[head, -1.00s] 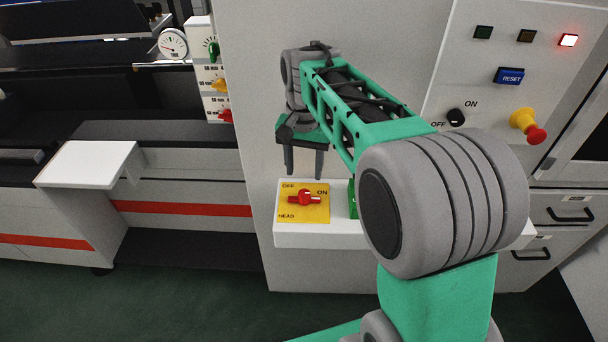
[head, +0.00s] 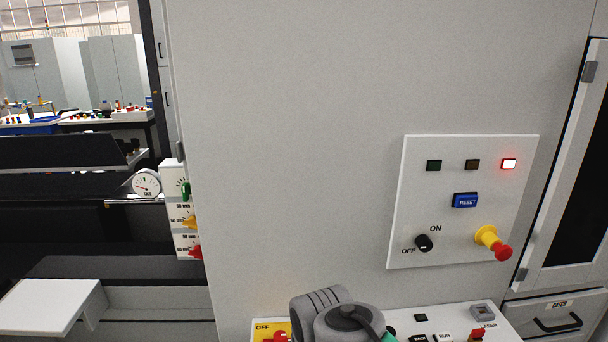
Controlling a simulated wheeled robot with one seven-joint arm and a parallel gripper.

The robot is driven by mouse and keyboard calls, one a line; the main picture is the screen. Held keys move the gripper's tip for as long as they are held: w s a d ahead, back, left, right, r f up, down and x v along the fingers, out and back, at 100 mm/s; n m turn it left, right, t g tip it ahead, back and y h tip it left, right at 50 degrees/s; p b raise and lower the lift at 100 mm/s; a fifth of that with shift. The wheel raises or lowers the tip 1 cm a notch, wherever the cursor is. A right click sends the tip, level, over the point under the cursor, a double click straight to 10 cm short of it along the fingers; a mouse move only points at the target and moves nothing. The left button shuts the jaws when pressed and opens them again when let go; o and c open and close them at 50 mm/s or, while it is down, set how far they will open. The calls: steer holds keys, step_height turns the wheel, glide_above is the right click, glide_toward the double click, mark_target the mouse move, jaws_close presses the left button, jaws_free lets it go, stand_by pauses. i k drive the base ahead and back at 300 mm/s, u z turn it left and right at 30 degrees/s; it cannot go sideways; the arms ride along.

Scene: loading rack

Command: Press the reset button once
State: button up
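The blue reset button (head: 465,200), labelled RESET, sits on a white control panel (head: 405,190) on the cabinet front. Above it are three small square lamps; the right-hand lamp (head: 508,164) glows red and the other two are dark. Below it are a black ON/OFF knob (head: 424,243) and a red emergency stop (head: 502,252) on a yellow base. Nothing covers the button. My gripper is out of the picture; only a grey joint of my arm shows at the bottom, below and left of the panel.
A white shelf (head: 470,315) with labelled keys and a yellow switch plate (head: 268,331) juts out below the panel. A gauge (head: 146,183) and coloured valves stand at the left. A door is at the right. The cabinet wall (head: 300,150) is bare left of the panel.

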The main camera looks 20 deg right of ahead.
mark_target(461, 200)
steer(key=z, duration=1.45)
